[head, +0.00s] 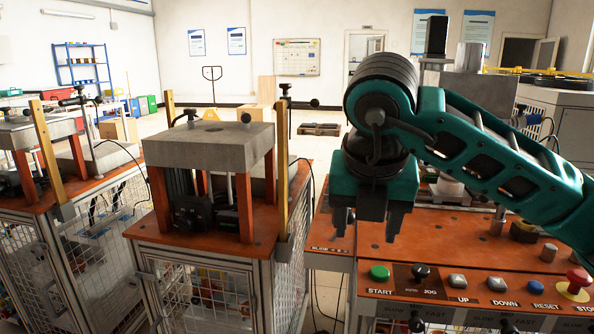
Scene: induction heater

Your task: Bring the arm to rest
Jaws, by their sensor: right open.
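My right arm comes in from the right edge, teal and black, and reaches across the upper right of the head view. My right gripper (367,225) points down, its two dark fingers apart and nothing between them. It hangs over the left part of the orange control panel (460,275), above the green START button (380,272) in the picture. I cannot tell its exact height over the panel. My left gripper does not show.
The panel carries a black knob (421,271), UP, DOWN and RESET buttons, and a red stop button (576,280) at right. A workbench with a grey-topped press (210,145) stands to the left, a gap between it and the panel. Another bench stands at far left.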

